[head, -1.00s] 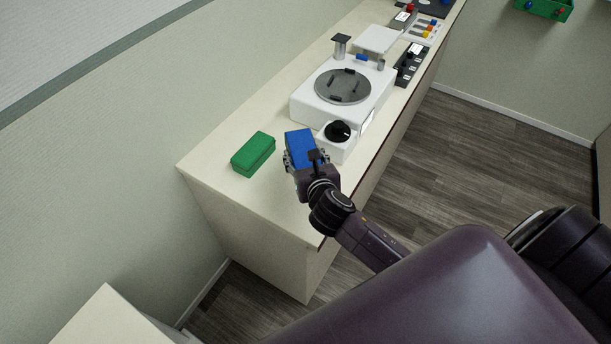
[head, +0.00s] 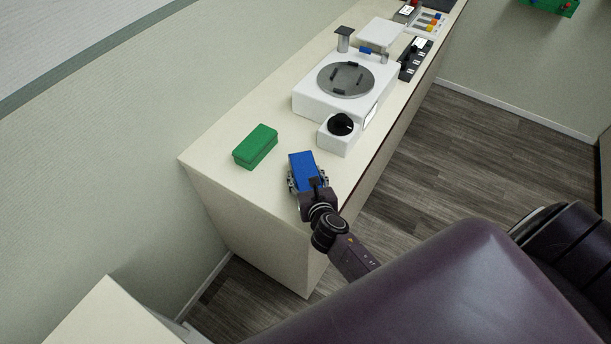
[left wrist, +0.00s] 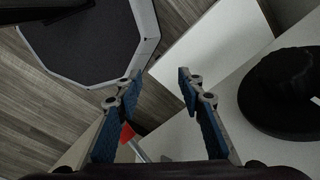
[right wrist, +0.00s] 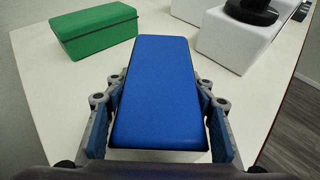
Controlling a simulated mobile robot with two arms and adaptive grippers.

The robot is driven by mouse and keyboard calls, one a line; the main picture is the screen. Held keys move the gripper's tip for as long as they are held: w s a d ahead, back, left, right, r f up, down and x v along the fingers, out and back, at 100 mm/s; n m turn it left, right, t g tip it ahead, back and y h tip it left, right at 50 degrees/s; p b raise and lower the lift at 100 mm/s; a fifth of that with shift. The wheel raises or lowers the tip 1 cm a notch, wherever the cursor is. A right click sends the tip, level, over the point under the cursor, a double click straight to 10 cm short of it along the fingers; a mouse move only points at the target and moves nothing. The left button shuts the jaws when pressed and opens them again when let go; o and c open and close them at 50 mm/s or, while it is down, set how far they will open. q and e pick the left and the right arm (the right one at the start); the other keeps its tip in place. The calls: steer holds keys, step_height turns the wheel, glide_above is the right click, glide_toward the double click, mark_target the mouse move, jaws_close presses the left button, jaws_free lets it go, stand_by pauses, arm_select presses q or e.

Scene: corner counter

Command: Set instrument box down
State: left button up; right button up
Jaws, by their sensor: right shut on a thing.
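The instrument box is a blue-topped box with a pale lower part (right wrist: 156,85), seen close up in the right wrist view. In the head view the blue box (head: 302,168) is over the near part of the counter. My right gripper (head: 307,178) is shut on its sides, and its fingers also show in the right wrist view (right wrist: 160,115). I cannot tell whether the box touches the counter top. My left gripper (left wrist: 160,82) is open and empty in the left wrist view, over the floor area; it is not in the head view.
A green box (head: 255,147) lies on the counter (head: 225,135) left of the blue box. A white device with a black knob (head: 339,134) and a white machine with a round grey plate (head: 346,80) stand beyond. The counter's near corner is clear.

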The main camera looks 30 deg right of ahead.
steer(key=o, duration=1.2)
steer(key=shift+d+f, duration=0.1)
steer(key=shift+f, duration=0.1)
steer(key=o, duration=0.5)
steer(key=shift+r, duration=0.1)
arm_select(q)
steer(key=shift+w, duration=0.4)
arm_select(e)
steer(key=shift+r, duration=0.2)
steer(key=b+v, duration=0.1)
steer(key=v, duration=1.1)
steer(key=shift+s+f, duration=0.1)
arm_select(q)
steer(key=shift+s+a+f, duration=0.1)
steer(key=shift+s+f, duration=0.1)
steer(key=shift+f, duration=0.2)
